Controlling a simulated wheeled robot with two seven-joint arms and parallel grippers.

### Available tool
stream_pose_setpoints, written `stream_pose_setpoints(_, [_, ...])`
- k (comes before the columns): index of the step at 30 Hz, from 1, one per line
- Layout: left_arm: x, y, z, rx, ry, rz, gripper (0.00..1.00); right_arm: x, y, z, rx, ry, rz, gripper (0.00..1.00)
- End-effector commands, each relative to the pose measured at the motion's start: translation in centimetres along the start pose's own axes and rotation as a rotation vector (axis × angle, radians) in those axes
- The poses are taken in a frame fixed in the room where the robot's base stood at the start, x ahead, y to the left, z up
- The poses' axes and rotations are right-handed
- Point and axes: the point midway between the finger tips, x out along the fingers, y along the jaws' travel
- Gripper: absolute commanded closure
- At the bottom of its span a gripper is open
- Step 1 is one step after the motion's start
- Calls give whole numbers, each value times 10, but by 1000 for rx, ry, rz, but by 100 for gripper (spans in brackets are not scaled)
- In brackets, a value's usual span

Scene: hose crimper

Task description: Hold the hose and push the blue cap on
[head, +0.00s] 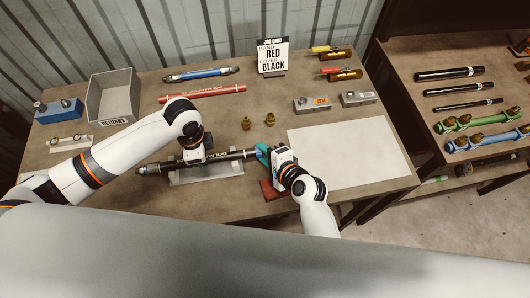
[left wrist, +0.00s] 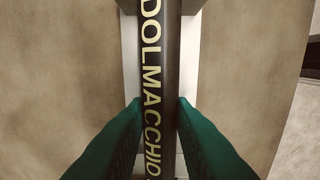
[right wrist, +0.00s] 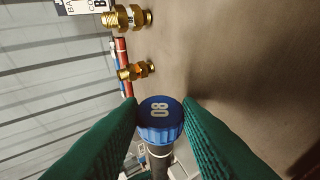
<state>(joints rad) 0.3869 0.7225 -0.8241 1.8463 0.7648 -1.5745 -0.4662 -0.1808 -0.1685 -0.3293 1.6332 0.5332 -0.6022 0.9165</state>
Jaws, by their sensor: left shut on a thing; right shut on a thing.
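The black hose (head: 225,155) with yellow lettering lies level along a white holder (head: 215,171) in the head view. My left gripper (head: 194,158) comes down over the hose and is shut on it; in the left wrist view its green fingers press both sides of the hose (left wrist: 160,60). My right gripper (head: 263,154) is at the hose's right end. In the right wrist view its fingers are shut on the blue cap (right wrist: 160,113), marked 08. The hose (right wrist: 160,160) lines up right behind the cap; I cannot tell how far the cap sits on it.
Brass fittings (head: 246,123) stand behind the hose. A red block (head: 270,190) is under my right gripper. A white sheet (head: 350,155) lies to the right. A grey returns bin (head: 110,98), blue hose (head: 200,73), red hose (head: 203,93) and sign (head: 272,56) stand farther back.

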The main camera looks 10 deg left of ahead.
Motion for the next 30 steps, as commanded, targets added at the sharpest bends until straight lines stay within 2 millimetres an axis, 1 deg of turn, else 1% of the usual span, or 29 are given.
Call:
stream_pose_setpoints(16, [0,0,0,2,0,-1,100,5,0,-14,5,4,1,90])
stream_pose_setpoints(24, [0,-1,1,3,-2,-2,100,6,-3,-16,6,7,-5,90])
stream_pose_setpoints(25, [0,-1,1,3,-2,-2,100,6,-3,-16,6,7,-5,66])
stream_pose_setpoints(29, [0,-1,1,3,-3,-2,100,6,-2,-16,6,8,-4,45])
stream_pose_setpoints(30, [0,-1,1,2,-2,-1,100,6,-2,-16,6,8,-4,44])
